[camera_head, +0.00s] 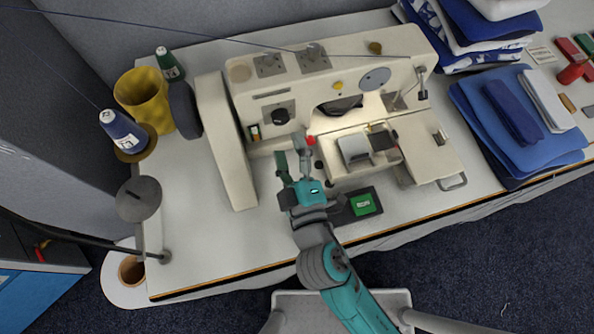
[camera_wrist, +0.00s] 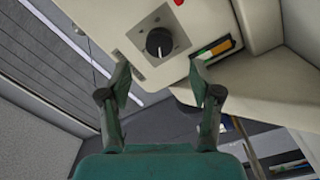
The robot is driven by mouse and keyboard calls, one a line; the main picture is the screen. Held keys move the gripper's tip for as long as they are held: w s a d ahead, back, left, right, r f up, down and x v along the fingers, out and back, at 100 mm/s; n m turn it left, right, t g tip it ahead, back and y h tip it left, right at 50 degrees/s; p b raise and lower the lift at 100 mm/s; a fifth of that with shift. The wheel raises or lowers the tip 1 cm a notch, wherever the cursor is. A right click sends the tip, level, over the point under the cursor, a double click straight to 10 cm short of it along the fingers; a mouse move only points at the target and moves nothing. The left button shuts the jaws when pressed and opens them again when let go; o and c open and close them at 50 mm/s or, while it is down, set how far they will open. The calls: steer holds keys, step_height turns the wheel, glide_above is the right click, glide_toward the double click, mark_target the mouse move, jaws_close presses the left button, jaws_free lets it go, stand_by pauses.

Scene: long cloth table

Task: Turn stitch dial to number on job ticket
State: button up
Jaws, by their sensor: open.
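The stitch dial (camera_wrist: 158,42) is a round black knob with a pale pointer mark on a light plate on the sewing machine's face. It also shows in the head view (camera_head: 281,116). The numbers around it are too small to read. My gripper (camera_wrist: 158,73) is open, with the dial beyond and between its green fingertips, apart from it. In the head view my gripper (camera_head: 292,160) is in front of the machine, just below the dial. A green card (camera_head: 364,203) with unreadable white lettering lies on a dark holder; I cannot tell if it is the job ticket.
The cream sewing machine (camera_head: 240,150) fills the middle of the table. A red button (camera_head: 310,140) is close to my gripper. Folded blue cloth (camera_head: 515,125) lies right.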

steer(key=v, duration=0.6)
stand_by(0.6)
